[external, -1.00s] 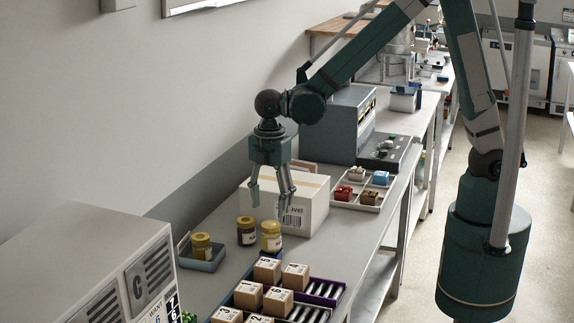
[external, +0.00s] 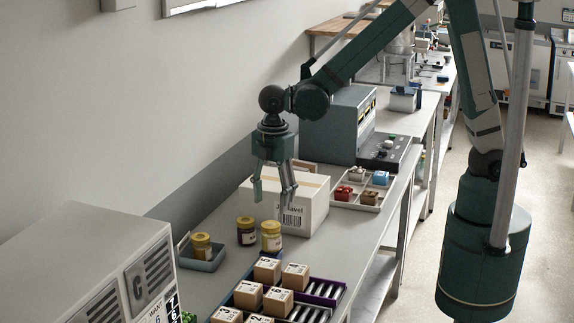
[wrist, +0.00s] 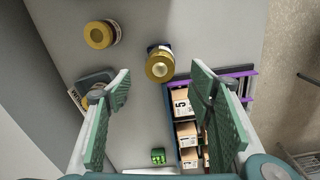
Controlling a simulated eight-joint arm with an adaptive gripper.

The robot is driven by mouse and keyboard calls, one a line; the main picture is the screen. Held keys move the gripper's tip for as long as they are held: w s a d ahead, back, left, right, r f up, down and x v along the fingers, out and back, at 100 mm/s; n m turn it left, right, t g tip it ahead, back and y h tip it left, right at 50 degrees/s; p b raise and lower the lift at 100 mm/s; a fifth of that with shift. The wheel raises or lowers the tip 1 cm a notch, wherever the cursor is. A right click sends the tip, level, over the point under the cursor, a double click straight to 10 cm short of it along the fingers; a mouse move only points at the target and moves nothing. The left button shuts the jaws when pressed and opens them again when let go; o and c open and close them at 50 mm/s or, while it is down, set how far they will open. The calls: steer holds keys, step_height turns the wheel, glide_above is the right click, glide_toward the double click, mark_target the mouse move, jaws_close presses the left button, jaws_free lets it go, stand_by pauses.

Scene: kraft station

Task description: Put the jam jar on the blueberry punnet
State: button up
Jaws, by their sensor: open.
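Three yellow-lidded jars show in the external view: a dark jar (external: 246,232), a paler jar (external: 271,237) to its right, and one jar (external: 201,246) in a blue-grey tray (external: 206,264). I cannot read which is jam; the dark one looks likeliest. The wrist view shows the dark jar (wrist: 101,34) at upper left and the paler jar (wrist: 160,66) between my fingertips in the picture. My gripper (external: 272,200) is open and empty, above the bench near the carton. A small blue item (external: 380,177) in a divided white tray may be the blueberry punnet.
A cardboard carton (external: 312,208) stands behind the jars. The divided white tray (external: 341,203) also holds red and brownish items. A purple-edged rack (external: 335,299) with several numbered boxes lies in front. A grey machine (external: 130,262) stands at left.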

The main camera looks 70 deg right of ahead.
steer(key=s+d+r+m+t, duration=0.2)
steer(key=s+d+r+m, duration=0.3)
steer(key=s+d+r, duration=0.4)
steer(key=s+d+r+m+t, duration=0.35)
steer(key=d+r+m, duration=0.25)
steer(key=d, duration=0.4)
steer(key=s+d+r+m+t, duration=0.1)
steer(key=s+d+m, duration=0.3)
steer(key=s+d, duration=0.2)
steer(key=shift+s+m, duration=0.4)
steer(key=shift+s, duration=0.8)
